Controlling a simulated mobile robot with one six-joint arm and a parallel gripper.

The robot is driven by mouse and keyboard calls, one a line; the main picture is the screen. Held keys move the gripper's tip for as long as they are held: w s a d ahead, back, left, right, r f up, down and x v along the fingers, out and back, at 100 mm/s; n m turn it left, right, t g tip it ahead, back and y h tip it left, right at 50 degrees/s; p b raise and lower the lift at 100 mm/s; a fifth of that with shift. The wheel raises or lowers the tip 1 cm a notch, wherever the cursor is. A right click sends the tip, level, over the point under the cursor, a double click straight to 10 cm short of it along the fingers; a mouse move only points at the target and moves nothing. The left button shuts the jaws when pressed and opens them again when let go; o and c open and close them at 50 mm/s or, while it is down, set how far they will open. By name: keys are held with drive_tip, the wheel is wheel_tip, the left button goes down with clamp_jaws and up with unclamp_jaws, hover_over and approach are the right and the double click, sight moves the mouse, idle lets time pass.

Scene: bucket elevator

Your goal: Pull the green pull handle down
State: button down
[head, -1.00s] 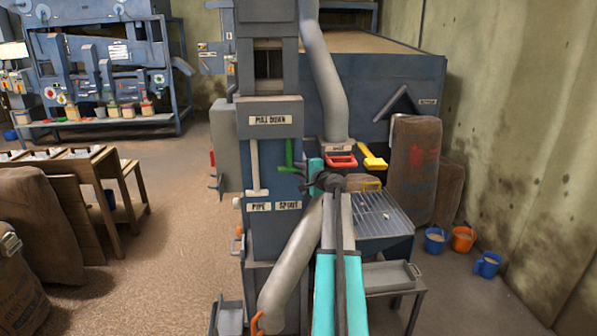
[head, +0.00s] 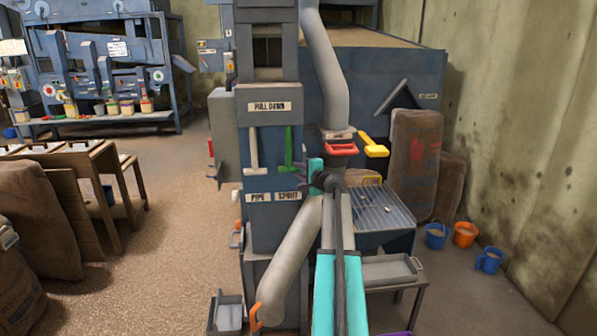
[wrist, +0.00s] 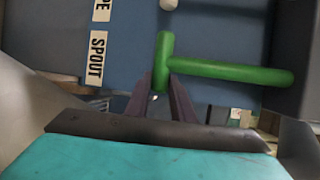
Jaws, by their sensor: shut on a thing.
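The green pull handle (head: 288,146) hangs on the front of the blue elevator housing, under the PULL DOWN label (head: 269,107) and above the SPOUT label (head: 287,196). It is T-shaped, with its crossbar at the lower end. In the wrist view its stem (wrist: 235,72) runs to the right. My gripper (wrist: 161,82) has its two dark fingers on either side of the near end of the crossbar and is shut on it. In the head view the turquoise gripper body hides part of the contact.
A white T-handle (head: 253,150) hangs left of the green one, above the PIPE label (head: 257,197). A red handle (head: 341,148) and a yellow handle (head: 374,146) stick out to the right. A grey pipe (head: 290,262) slants below.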

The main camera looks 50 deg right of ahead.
wheel_tip(320, 180, down, 2)
drive_tip(key=shift+a+f+b, duration=0.1)
drive_tip(key=shift+f+b, duration=0.1)
drive_tip(key=shift+b, duration=0.55)
drive_tip(key=c, duration=1.5)
unclamp_jaws()
drive_tip(key=shift+r, duration=0.1)
drive_tip(key=shift+c, duration=0.2)
drive_tip(key=shift+s, duration=0.1)
drive_tip(key=b+v, duration=0.3)
drive_tip(key=v, duration=1)
drive_tip(key=shift+s+r, duration=0.2)
drive_tip(key=shift+s, duration=0.1)
drive_tip(key=shift+a, duration=0.15)
